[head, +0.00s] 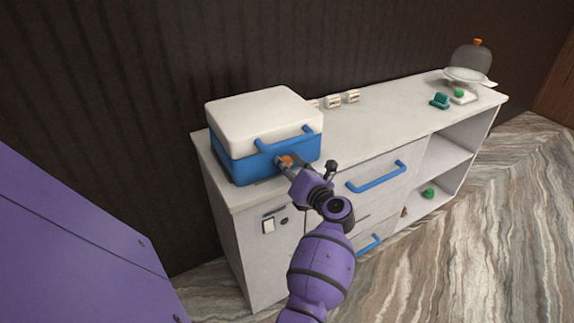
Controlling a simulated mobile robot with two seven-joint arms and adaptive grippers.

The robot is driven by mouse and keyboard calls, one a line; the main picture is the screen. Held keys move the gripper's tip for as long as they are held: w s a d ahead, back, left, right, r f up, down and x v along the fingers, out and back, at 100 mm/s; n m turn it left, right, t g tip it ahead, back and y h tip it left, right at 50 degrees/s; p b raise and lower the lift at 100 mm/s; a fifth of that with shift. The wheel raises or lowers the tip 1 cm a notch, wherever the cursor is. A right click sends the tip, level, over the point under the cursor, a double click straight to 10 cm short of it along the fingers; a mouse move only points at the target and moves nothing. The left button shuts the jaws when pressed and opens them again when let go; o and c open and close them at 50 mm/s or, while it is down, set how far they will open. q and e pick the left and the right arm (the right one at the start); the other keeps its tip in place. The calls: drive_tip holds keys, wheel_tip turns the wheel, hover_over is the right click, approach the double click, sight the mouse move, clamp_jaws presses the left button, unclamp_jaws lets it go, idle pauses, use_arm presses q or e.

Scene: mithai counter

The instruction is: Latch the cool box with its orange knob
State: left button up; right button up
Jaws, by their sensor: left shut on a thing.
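The cool box (238,167) has a blue body and a white lid (262,112) that lies down on it. It stands on the left end of the white counter. A blue handle (286,138) is on its front. The orange knob (286,160) shows on the front face below the handle, partly covered by my left gripper (284,161). My left gripper is shut on the knob, and its fingertips are at the front of the box. Whether the latch is engaged cannot be seen. My right gripper is not in view.
The white counter (385,120) has clear room in its middle. Small white blocks (333,101) stand behind the box. A glass dome (472,56), a teal item (439,101) and a green item (460,94) are at the far right. Blue drawer handles (376,178) stick out in front.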

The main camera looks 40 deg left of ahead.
use_arm(q)
drive_tip(key=shift+s+a, duration=0.15)
drive_tip(key=shift+a, duration=0.05)
drive_tip(key=o, duration=1)
drive_tip(key=shift+d, duration=0.15)
drive_tip(key=shift+d, duration=0.35)
drive_tip(key=v, duration=1.1)
drive_tip(key=shift+s, duration=0.2)
drive_tip(key=shift+r, duration=0.1)
